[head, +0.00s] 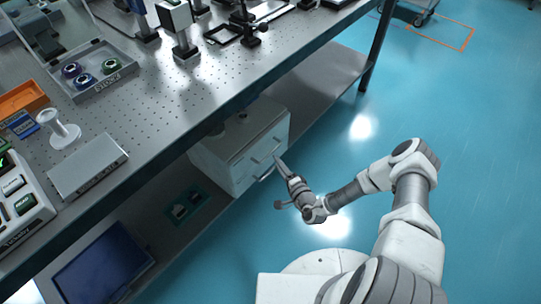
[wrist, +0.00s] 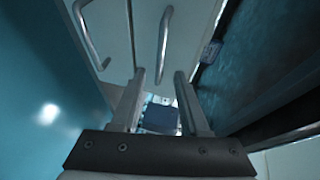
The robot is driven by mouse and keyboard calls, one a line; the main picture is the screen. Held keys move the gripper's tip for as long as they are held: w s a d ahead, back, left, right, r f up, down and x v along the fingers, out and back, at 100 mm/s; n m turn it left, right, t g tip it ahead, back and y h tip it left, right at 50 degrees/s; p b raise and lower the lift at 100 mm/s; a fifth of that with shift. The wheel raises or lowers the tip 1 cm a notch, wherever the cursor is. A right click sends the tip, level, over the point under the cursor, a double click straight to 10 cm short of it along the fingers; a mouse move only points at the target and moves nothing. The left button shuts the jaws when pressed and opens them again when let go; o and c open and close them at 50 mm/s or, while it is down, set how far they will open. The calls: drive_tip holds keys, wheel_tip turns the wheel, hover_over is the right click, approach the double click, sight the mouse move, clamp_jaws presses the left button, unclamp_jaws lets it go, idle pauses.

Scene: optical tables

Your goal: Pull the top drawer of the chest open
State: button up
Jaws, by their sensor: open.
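The white chest (head: 236,160) stands on the lower shelf under the optical table, its drawer fronts facing right. In the wrist view two curved metal bar handles show on the pale drawer fronts: one handle (wrist: 163,42) in the upper middle, another handle (wrist: 86,35) at upper left. My gripper (head: 279,160) is in front of the chest, close to the drawer fronts. In the wrist view my gripper (wrist: 159,75) is open, and the near end of the middle handle appears between its fingertips. I cannot tell whether they touch. The drawers look shut.
The perforated optical table (head: 215,85) overhangs the chest. The blue floor (head: 480,150) to the right is clear.

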sight(271, 152)
drive_tip(key=b+x, duration=0.2)
drive_tip(key=x, duration=0.6)
drive_tip(key=shift+c, duration=0.3)
clamp_jaws()
idle(1.0)
